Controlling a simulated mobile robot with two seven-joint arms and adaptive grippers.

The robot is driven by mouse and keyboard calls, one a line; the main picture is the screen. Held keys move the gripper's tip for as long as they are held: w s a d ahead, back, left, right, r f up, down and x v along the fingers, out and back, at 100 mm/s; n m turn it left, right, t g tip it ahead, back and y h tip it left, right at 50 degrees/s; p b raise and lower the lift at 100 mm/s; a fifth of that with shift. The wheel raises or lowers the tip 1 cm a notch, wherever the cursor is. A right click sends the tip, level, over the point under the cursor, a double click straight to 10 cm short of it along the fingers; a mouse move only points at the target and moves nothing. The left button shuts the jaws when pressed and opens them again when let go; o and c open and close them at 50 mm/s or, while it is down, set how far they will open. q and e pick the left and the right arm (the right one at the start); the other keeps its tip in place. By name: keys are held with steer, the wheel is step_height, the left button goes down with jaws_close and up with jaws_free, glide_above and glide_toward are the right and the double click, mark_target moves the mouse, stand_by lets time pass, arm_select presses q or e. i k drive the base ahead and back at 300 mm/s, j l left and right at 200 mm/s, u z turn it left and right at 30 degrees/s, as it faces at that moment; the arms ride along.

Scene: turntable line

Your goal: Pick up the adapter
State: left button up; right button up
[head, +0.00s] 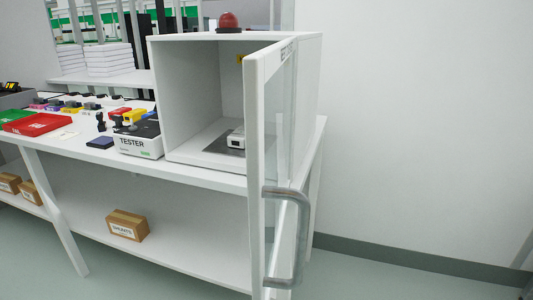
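A small white device, which may be the adapter, (236,138) sits on a dark plate (222,149) inside the open white cabinet (188,90). The cabinet door (257,120) stands swung open toward me, with a glass pane and a metal handle (290,235). The door edge stands close to the right of the device in the picture. Neither of my grippers is in the head view. I cannot tell for sure which object is the adapter.
A box marked TESTER (138,144) stands left of the cabinet on the white table. Red (38,125) and green trays lie farther left, with several small colored parts behind. A red dome (229,20) tops the cabinet. A cardboard box (127,225) is on the lower shelf. Floor at right is clear.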

mark_target(237, 138)
steer(key=j, duration=1.9)
steer(key=k, duration=0.05)
